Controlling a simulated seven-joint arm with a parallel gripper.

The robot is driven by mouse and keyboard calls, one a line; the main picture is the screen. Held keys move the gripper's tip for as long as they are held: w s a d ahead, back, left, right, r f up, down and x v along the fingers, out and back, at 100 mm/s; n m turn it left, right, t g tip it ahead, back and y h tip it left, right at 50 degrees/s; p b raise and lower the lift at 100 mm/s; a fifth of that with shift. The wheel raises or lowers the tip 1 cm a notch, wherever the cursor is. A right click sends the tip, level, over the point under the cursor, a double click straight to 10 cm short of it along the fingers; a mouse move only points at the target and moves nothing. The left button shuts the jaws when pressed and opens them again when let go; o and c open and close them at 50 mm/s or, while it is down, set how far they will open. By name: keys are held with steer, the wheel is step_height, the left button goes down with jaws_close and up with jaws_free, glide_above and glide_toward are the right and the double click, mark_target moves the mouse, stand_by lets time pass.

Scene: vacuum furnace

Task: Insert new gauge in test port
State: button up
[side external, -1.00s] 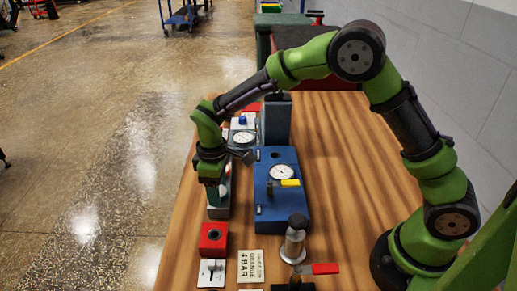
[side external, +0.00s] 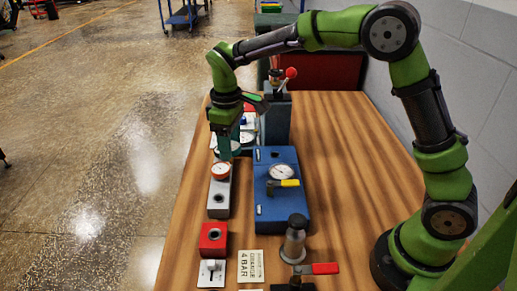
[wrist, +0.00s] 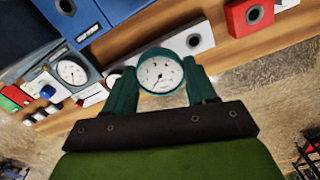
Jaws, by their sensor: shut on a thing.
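The gauge appears just above the far part of a grey block (side external: 216,211). In the wrist view its dial (wrist: 160,75) faces the camera between the two teal fingers (wrist: 160,92); its stem is hidden. A blue block (side external: 284,213) stands to the right. It bears another white-dial gauge (side external: 281,172), a yellow-handled lever (side external: 289,183) and a dark round hole (side external: 276,155) at its far end. I cannot tell which hole is the test port.
The grey block has an open hole (side external: 219,198). A red block (side external: 213,237) with a hole stands nearer. Another gauge (wrist: 72,72) lies beyond the blue block. A "4 BAR" card (side external: 251,267), a metal cylinder (side external: 294,240) and a red-handled lever (side external: 318,268) are in front. The table's right side is clear.

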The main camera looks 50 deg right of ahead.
steer(key=shift+s+d+f+m, duration=0.15)
steer(key=shift+d+f+m, duration=0.5)
steer(key=shift+d, duration=2)
steer(key=shift+s+d+f+m, duration=0.25)
steer(key=shift+d+f, duration=0.7)
steer(key=shift+d, duration=1.7)
steer(key=shift+s+d+f+m, duration=0.1)
steer(key=shift+d+f+m, duration=0.55)
steer(key=shift+d, duration=2)
steer(key=shift+f, duration=0.55)
steer(key=shift+f, duration=0.55)
steer(key=shift+f, duration=0.45)
steer(key=shift+f, duration=0.4)
steer(key=shift+f, duration=0.2)
steer(key=o, duration=1.4)
steer(key=shift+d, duration=0.1)
steer(key=shift+o, duration=0.2)
steer(key=shift+r, duration=0.1)
